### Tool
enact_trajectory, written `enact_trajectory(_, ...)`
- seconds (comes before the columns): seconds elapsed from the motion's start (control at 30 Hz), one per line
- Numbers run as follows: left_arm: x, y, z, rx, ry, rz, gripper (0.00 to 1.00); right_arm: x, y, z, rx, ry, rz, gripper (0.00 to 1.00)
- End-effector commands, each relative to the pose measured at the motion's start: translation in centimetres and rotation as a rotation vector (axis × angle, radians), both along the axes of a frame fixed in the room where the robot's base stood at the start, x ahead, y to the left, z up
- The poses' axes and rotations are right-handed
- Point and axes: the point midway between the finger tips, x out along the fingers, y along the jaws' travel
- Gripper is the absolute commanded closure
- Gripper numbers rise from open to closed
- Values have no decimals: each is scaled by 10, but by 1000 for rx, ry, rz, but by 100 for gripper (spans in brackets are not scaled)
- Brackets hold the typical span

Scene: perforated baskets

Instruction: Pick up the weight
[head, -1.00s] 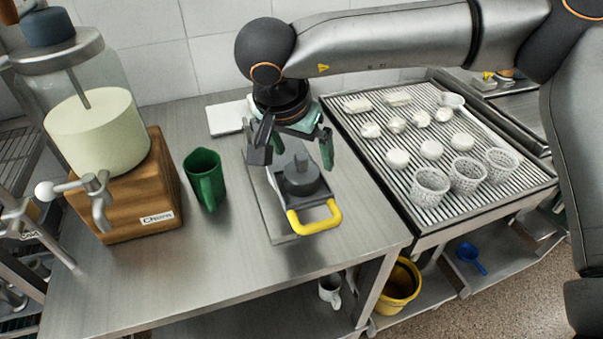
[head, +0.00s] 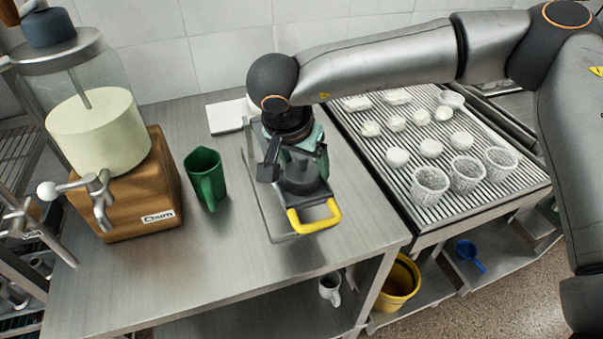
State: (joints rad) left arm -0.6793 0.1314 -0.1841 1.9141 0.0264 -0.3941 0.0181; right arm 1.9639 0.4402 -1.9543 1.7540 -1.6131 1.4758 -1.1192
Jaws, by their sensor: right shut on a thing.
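The knob is mostly hidden by the gripper. My left gripper is not in view.
A green cup (head: 205,178) stands left of the plate, beside a churn on a wooden block (head: 148,190). A white slab (head: 228,117) lies behind. On the right, a ribbed draining tray (head: 375,160) holds several white cheeses and perforated baskets (head: 430,186).

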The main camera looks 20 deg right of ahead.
Motion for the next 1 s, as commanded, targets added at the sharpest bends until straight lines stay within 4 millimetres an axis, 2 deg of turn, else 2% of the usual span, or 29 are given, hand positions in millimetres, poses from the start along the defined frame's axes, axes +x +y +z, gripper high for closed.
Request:
enact_trajectory(0.07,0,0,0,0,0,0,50,0,0,0,1,-1,0,56)
enact_trajectory(0.47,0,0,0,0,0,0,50,0,0,1,1,-2,1,100)
enact_trajectory(1.0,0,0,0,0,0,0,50,2,1,6,2,-7,0,100)
